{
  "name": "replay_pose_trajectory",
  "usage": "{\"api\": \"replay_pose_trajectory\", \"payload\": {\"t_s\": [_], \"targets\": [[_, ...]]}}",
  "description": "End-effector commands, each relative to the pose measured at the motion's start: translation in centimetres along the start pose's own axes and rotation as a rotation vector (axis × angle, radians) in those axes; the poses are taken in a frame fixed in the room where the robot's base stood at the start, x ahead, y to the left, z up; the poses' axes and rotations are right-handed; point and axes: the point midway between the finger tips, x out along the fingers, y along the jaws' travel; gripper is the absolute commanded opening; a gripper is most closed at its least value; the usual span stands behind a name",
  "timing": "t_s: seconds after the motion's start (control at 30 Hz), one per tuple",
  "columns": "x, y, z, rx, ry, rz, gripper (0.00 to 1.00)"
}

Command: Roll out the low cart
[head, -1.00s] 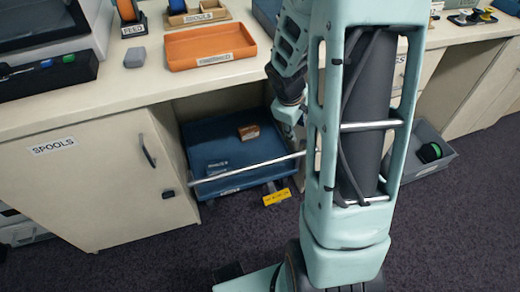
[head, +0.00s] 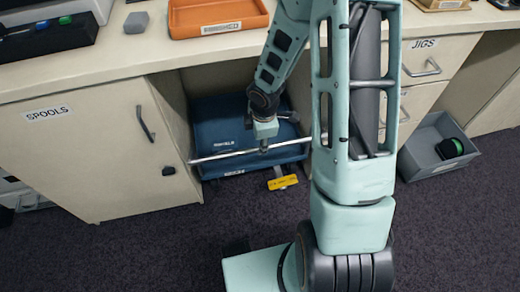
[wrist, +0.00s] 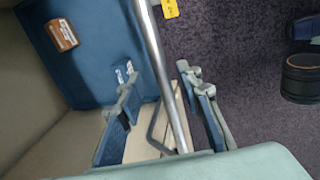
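The low cart (head: 222,120) is a blue tray-like body in the open bay under the worktop. A long silver bar (head: 225,155) runs across its front. The cart also shows in the wrist view (wrist: 85,75), with a small orange-brown box (wrist: 61,35) lying in it. My gripper (head: 264,147) reaches down to the bar near its middle. In the wrist view my gripper (wrist: 165,110) is open, one finger on each side of the bar (wrist: 158,60), with gaps visible on both sides.
A yellow tag (head: 283,182) is at the cart's front edge. A cabinet door labelled SPOOLS (head: 95,150) stands left of the bay. A grey bin (head: 425,165) with a dark and green item sits on the floor at right. Carpet (head: 130,250) in front is clear.

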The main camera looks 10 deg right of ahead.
Motion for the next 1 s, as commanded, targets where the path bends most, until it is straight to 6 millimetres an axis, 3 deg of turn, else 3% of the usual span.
{"api": "replay_pose_trajectory", "payload": {"t_s": [0.03,0.2,0.57,0.9,1.0], "targets": [[1.4,-0.2,-0.1,-0.002,0.000,-0.002,0.33],[3.1,-0.1,0.0,-0.002,-0.001,-0.001,0.33],[3.5,0.0,0.0,0.001,-0.001,0.001,0.33],[3.5,0.0,0.0,0.000,-0.001,0.000,0.00],[3.5,0.0,0.0,0.000,-0.001,0.000,0.00]]}}
